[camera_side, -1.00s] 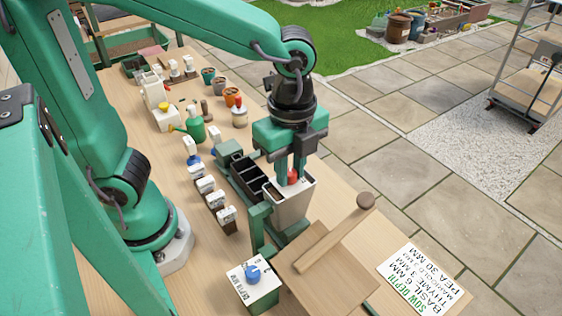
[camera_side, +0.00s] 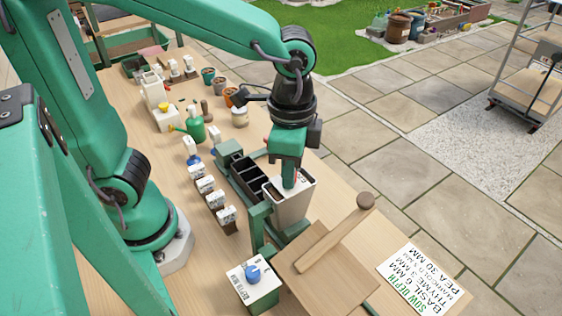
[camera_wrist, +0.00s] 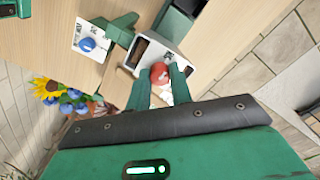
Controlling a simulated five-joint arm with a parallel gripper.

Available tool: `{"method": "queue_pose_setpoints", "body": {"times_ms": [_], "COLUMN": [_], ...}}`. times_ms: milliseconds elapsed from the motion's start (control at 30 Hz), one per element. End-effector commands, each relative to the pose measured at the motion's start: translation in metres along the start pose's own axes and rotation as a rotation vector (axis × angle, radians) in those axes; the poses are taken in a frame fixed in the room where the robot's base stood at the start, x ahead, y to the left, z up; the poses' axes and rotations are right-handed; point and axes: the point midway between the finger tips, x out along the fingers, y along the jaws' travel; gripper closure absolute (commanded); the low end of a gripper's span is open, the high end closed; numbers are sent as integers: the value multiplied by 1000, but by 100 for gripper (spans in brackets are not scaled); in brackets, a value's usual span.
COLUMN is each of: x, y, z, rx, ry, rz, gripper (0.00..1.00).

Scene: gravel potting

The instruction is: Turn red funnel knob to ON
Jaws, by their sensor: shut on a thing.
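The red knob (camera_wrist: 159,73) is between the two fingers of my gripper (camera_wrist: 158,82) in the wrist view, on the white hopper box (camera_wrist: 173,48). In the side view my gripper (camera_side: 289,184) points down at the hopper (camera_side: 290,208) and its fingers mostly hide the knob. My gripper is shut on the knob. The marks around the knob are too small or covered to read, so I cannot tell its setting.
A white box with a blue knob (camera_side: 253,274) stands in front. A wooden board with a mallet-like handle (camera_side: 335,240) lies beside the hopper. A dark divided tray (camera_side: 247,178) stands left of it. A sowing-depth sign (camera_side: 422,280) lies at right.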

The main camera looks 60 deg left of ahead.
Motion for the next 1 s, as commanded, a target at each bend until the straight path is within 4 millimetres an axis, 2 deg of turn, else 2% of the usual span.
{"method": "queue_pose_setpoints", "body": {"times_ms": [467, 500, 600, 1000], "x": [-2, -2, -1, -4], "y": [0, 0, 0, 0], "z": [0, 0, 0, 0], "rx": [-23, -23, -22, -21], "ry": [2, 2, 1, 1], "rz": [0, 0, 0, 0], "gripper": [100, 75, 57, 57]}}
